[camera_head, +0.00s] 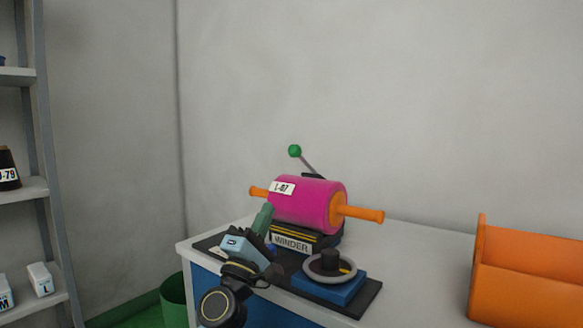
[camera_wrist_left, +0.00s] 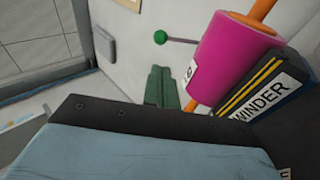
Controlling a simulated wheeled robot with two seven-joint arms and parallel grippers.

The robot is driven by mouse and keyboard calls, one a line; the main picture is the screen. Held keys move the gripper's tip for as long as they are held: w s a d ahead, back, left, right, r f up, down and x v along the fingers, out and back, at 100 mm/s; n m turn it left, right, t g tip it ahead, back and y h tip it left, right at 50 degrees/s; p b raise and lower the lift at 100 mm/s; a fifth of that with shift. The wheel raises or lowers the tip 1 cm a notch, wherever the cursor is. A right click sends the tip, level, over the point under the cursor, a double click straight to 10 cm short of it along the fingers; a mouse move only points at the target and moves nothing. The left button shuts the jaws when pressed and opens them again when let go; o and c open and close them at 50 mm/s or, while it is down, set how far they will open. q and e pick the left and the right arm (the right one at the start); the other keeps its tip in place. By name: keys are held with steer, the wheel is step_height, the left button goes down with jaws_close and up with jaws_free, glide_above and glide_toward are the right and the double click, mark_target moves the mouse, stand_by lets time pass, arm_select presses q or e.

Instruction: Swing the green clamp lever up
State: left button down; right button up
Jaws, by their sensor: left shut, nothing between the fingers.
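The green clamp lever shows as a green ball knob (camera_head: 295,151) on a thin grey rod, which leans up and to the left behind the magenta roll (camera_head: 312,205). In the left wrist view the green knob (camera_wrist_left: 160,37) stands beyond my fingers, left of the roll. The roll, tagged L-07, rests on the black and yellow winder (camera_head: 290,243) with an orange bar through it. My left gripper (camera_head: 263,217) has green fingers, shut and empty, in front of the roll's left end and apart from the knob. My right gripper is not in view.
A grey handwheel (camera_head: 329,267) on a blue block stands at the table's front. An orange bin (camera_head: 530,275) is at the right, with bare table (camera_head: 425,262) between. A shelf (camera_head: 25,190) stands at far left, and a green bin (camera_head: 174,298) stands beside the table.

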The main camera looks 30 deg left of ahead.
mark_target(293, 156)
arm_select(q)
steer(key=shift+r, duration=0.1)
